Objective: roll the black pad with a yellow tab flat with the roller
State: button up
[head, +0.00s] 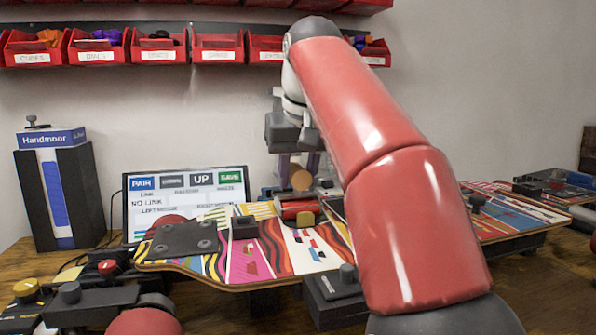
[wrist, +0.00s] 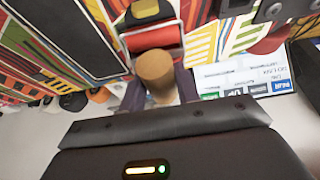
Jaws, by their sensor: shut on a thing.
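My gripper (head: 298,165) points down over the middle of the patterned board (head: 240,262) and is shut on the roller's tan handle (head: 302,180). The handle also shows between the fingers in the wrist view (wrist: 157,70). The roller's red cylinder (head: 297,208) is just below, low over the board. It also shows in the wrist view (wrist: 153,38). A yellow tab (head: 306,219) sits right beside the cylinder, and it shows at the top of the wrist view (wrist: 146,10). The black pad is mostly hidden by the roller. I cannot tell whether the cylinder touches it.
A screen (head: 186,236) stands behind the board, with a Handmoor box (head: 60,190) at left. A black plate (head: 184,239) and a small dark block (head: 244,227) sit on the board. A second patterned board (head: 510,215) lies at right. Red bins (head: 218,47) hang on the wall.

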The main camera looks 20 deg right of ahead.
jog(key=shift+w+r+p, duration=0.1)
jog(key=shift+w+p, duration=1.65)
jog(key=shift+w, duration=0.7)
jog(key=shift+s+b, duration=0.55)
jog(key=shift+s, duration=0.25)
jog(key=shift+s+b, duration=0.75)
jog(key=shift+s, duration=1.2)
jog(key=shift+w+p, duration=1)
jog(key=shift+w, duration=0.15)
jog(key=shift+w+p, duration=0.75)
jog(key=shift+w, duration=0.35)
jog(key=shift+w+f, duration=0.2)
jog(key=shift+w, duration=0.3)
